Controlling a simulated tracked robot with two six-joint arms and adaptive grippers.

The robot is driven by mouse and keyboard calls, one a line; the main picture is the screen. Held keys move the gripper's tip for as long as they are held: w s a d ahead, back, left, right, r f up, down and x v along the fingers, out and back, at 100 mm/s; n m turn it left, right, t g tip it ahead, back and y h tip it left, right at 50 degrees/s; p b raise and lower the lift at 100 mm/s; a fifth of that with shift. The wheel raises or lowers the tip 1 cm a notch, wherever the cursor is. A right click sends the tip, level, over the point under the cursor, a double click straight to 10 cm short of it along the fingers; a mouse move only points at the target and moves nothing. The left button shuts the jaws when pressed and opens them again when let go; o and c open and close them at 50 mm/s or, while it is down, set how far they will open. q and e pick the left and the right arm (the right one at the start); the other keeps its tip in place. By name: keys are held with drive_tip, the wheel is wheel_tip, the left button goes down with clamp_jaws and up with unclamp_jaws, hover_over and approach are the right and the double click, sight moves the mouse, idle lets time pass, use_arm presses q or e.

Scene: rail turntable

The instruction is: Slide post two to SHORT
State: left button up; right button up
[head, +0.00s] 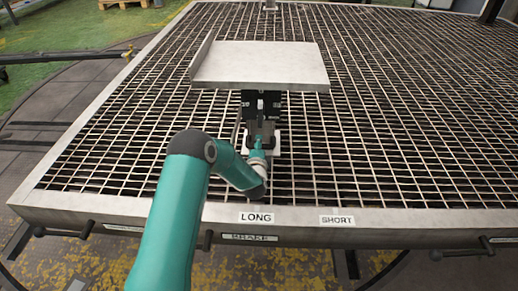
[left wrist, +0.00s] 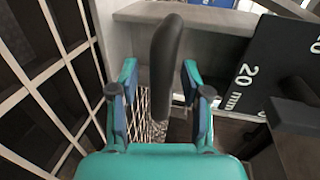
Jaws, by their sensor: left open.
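A post with a black marked body (head: 262,104) stands on the grated turntable (head: 130,219) and bears a flat pale plate (head: 262,66). It lines up nearer the LONG label (head: 256,217) than the SHORT label (head: 337,220) on the front rim. Whether this is post two cannot be read. My left gripper (head: 258,145) is at the post's foot and partly hidden by my arm. In the left wrist view my left gripper (left wrist: 158,85) is open, with a dark upright handle (left wrist: 166,50) between or just beyond its fingers. My right gripper is out of view.
A black plate marked 20 mm (left wrist: 262,75) is right of the fingers. Bar handles (head: 65,232) and a BRAKE label (head: 248,237) are on the front edge. The plate overhangs the post. The grating to the right is clear.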

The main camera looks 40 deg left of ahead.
use_arm(q)
clamp_jaws()
idle(0.3)
drive_tip(key=shift+d, duration=0.1)
